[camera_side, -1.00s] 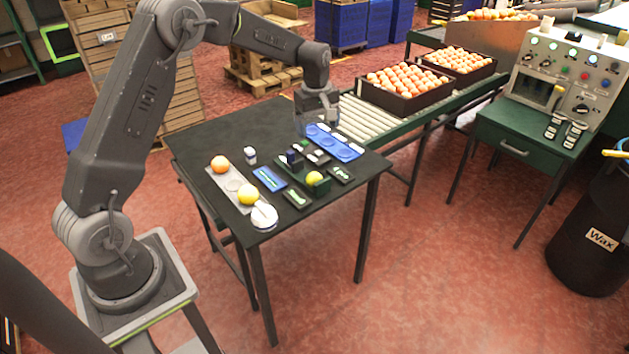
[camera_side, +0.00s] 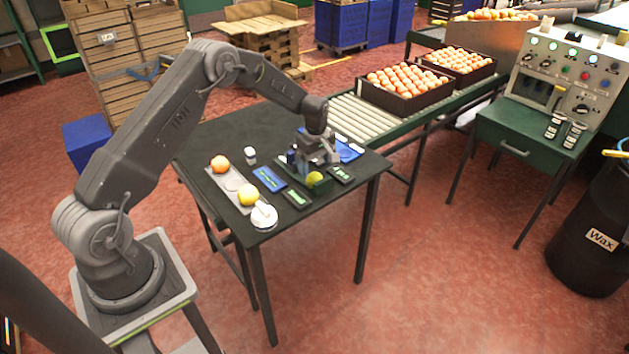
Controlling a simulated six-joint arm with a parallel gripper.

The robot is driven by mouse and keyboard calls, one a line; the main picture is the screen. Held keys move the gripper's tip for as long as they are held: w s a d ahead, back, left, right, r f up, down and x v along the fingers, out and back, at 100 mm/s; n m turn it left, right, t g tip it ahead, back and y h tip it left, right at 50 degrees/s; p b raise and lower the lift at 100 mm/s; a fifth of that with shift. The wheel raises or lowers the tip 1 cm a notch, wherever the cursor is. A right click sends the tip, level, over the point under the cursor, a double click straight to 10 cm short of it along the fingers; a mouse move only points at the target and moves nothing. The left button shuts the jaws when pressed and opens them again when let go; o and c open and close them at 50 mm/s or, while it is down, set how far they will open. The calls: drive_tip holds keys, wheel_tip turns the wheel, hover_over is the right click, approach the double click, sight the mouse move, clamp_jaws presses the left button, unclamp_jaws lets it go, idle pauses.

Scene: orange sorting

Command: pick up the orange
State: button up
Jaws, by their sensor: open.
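An orange fruit (camera_side: 219,162) sits at the far end of a grey tray strip (camera_side: 225,182) on the left of the dark table. A yellow fruit (camera_side: 249,195) sits near the strip's near end. A yellow-green fruit (camera_side: 314,178) sits in a small dark green holder (camera_side: 322,187) on the right of the table. My gripper (camera_side: 316,164) points down just above and behind that fruit, far to the right of the orange on the strip. It is open. I cannot tell whether the fingers touch anything.
A white round device (camera_side: 264,216) stands at the strip's near end. Blue (camera_side: 269,179) and dark (camera_side: 297,199) panels lie mid-table. A small white-topped item (camera_side: 250,155) stands behind. A blue tray (camera_side: 348,150) is partly hidden by my gripper. The table's back left is clear.

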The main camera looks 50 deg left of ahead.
sight(314, 174)
wheel_tip(314, 174, down, 5)
drive_tip(key=shift+s+a+r, duration=0.15)
drive_tip(key=shift+r, duration=0.05)
drive_tip(key=c, duration=1.1)
drive_tip(key=shift+r, duration=0.1)
